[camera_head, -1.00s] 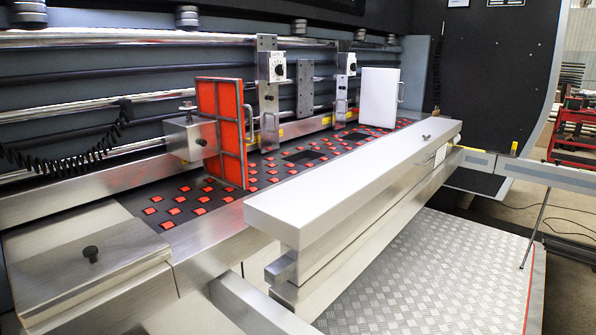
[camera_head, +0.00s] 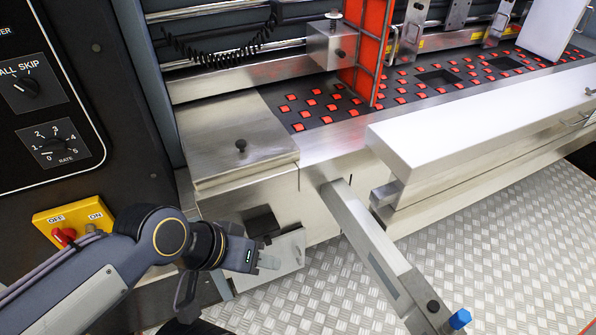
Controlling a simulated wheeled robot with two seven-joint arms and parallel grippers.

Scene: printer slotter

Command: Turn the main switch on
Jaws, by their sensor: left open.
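The main switch is a red knob (camera_head: 64,237) on a yellow plate (camera_head: 76,218) marked OFF and ON, low on the dark control panel at the left. The knob sits on the OFF side of the plate; the arm partly covers the plate's lower right, and the exact knob angle is hard to read. My left gripper (camera_head: 262,258) is open and empty. It is well to the right of the switch and a little lower, apart from it, in front of the machine's metal side. Its fingers are partly hidden by its own wrist. My right gripper is not in view.
A metal bar (camera_head: 365,235) with a blue end juts out right of my gripper. Tread plate floor (camera_head: 480,245) lies clear at the right.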

